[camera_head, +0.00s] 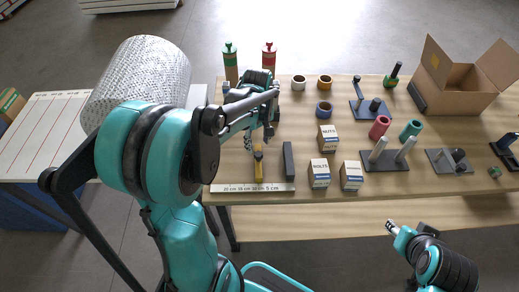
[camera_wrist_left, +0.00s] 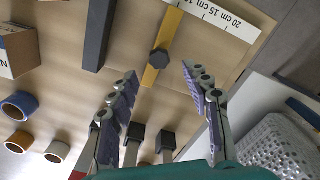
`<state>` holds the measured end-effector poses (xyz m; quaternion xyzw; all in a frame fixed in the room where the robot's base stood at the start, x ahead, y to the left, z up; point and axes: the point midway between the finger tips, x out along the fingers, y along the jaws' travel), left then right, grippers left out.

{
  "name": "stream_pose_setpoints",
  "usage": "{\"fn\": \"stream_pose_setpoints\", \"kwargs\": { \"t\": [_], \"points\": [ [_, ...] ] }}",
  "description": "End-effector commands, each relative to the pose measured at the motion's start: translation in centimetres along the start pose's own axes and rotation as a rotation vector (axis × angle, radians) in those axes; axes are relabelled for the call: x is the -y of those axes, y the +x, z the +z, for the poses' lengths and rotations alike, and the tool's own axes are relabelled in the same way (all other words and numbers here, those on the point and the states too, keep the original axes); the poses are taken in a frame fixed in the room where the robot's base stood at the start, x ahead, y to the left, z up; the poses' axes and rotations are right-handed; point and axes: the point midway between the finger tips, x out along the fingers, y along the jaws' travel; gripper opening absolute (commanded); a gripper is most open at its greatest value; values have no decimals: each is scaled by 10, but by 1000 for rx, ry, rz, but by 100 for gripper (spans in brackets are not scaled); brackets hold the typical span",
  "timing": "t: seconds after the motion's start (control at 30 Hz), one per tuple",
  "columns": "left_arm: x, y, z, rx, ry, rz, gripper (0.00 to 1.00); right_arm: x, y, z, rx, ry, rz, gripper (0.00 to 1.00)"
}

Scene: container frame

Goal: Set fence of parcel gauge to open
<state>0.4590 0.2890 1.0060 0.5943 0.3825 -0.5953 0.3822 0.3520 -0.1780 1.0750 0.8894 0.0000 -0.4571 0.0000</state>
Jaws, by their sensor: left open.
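The parcel gauge on the table's near left part has a white scale strip (camera_head: 252,188) marked in cm, a yellow fence (camera_head: 258,168) and a dark grey bar (camera_head: 288,160) to its right. In the left wrist view the fence (camera_wrist_left: 170,28) carries a dark knob (camera_wrist_left: 159,60), and the bar (camera_wrist_left: 97,35) lies apart from it. My left gripper (camera_head: 259,138) is above the fence's far end. In the wrist view its fingers (camera_wrist_left: 158,72) are spread and empty, with the knob ahead between them. My right gripper (camera_head: 392,228) is off the table's front edge; its jaws are too small to judge.
Nuts (camera_head: 328,138) and bolts (camera_head: 318,174) boxes stand right of the gauge. A perforated roll (camera_head: 138,80) lies left of my left gripper.

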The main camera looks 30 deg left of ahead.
Motion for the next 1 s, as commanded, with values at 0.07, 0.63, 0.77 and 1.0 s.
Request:
{"fn": "stream_pose_setpoints", "kwargs": {
  "t": [0.07, 0.63, 0.77, 1.0],
  "points": [
    [0, 18, 0, 0, 1, 1, 49, 0, 7, 5, 0, 0, 0, 40],
    [0, 57, 0, -1, 4, 2, 49, 0, 16, 11, 0, 0, 0, 40],
    [0, 57, 0, -1, 4, 2, 30, 0, 16, 11, 0, 0, 0, 40],
    [0, 57, 0, -1, 4, 2, 0, 0, 16, 11, 0, 0, 0, 40]
  ]
}}
